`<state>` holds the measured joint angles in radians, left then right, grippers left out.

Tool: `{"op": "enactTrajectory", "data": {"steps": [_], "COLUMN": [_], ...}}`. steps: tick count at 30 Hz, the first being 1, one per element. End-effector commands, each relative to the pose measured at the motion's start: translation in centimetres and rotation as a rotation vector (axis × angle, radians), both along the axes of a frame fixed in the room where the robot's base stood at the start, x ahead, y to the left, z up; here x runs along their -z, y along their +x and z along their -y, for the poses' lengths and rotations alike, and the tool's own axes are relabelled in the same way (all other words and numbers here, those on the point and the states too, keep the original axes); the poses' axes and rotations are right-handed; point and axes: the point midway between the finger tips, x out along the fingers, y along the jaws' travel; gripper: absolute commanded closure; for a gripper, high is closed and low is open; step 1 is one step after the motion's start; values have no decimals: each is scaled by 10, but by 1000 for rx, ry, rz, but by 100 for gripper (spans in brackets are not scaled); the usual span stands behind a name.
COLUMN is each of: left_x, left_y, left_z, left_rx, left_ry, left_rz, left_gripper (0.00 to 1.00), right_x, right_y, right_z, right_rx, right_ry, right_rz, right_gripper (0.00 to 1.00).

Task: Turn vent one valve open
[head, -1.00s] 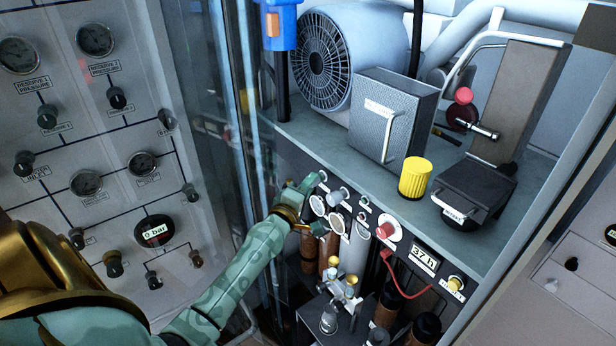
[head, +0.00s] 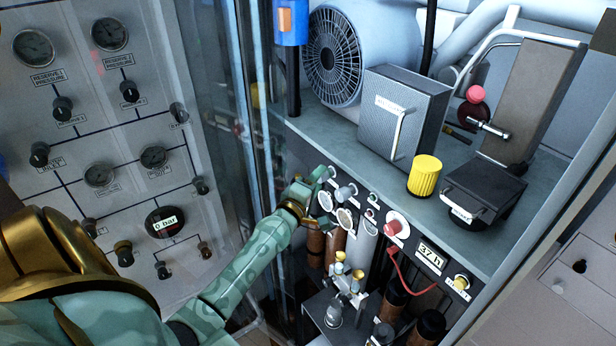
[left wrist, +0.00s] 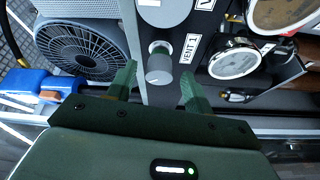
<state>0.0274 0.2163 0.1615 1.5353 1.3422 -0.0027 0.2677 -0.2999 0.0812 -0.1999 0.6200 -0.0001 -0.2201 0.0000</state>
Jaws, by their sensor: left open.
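The vent one valve (left wrist: 159,66) is a small grey knob beside a label reading "VENT 1" in the left wrist view. My left gripper (left wrist: 156,82) is open, with one green finger on each side of the knob and a visible gap to both. In the head view my left gripper (head: 308,190) is at the left end of the compressor's front panel and hides the knob. A second grey knob (head: 345,192) sits just right of it in the head view. My right gripper is not in view.
Two round gauges (left wrist: 234,62) lie right of the valve. A red knob (head: 396,228), an hour display (head: 431,258) and a yellow knob (head: 461,282) follow along the panel. A yellow cap (head: 424,175) stands on the shelf above. A gauge wall (head: 85,150) fills the left side.

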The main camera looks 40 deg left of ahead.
Motion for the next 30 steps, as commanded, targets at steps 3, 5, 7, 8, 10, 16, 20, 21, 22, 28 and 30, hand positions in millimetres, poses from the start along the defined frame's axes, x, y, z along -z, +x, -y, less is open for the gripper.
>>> {"op": "enactTrajectory", "data": {"steps": [3, 5, 7, 8, 10, 16, 20, 21, 22, 28, 30], "left_x": [1, 1, 3, 3, 4, 7, 7, 6, 6, 4, 4], "left_y": [-16, -29, -47, -55, -75, -125, -146, -150, -152, -158, -158], "left_z": [3, 5, 7, 9, 12, 20, 23, 24, 24, 25, 25], "left_rx": [0, 0, -1, -1, -1, -1, -1, -1, -1, -2, -1], "left_ry": [0, -1, -1, 0, 0, 0, 0, 0, 0, -1, -1], "left_rz": [-3, -4, -4, -4, -4, -3, -3, -2, -2, 1, 0], "left_gripper": [49, 49, 49, 49, 49, 49, 49, 49, 49, 49, 49], "right_x": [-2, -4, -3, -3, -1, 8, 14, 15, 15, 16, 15], "right_y": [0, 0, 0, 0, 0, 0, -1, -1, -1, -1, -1], "right_z": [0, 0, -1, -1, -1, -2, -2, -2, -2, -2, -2], "right_rx": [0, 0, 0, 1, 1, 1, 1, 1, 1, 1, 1], "right_ry": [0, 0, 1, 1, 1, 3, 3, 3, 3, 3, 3], "right_rz": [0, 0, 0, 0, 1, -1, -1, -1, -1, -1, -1], "right_gripper": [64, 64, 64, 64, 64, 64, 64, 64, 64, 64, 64]}}
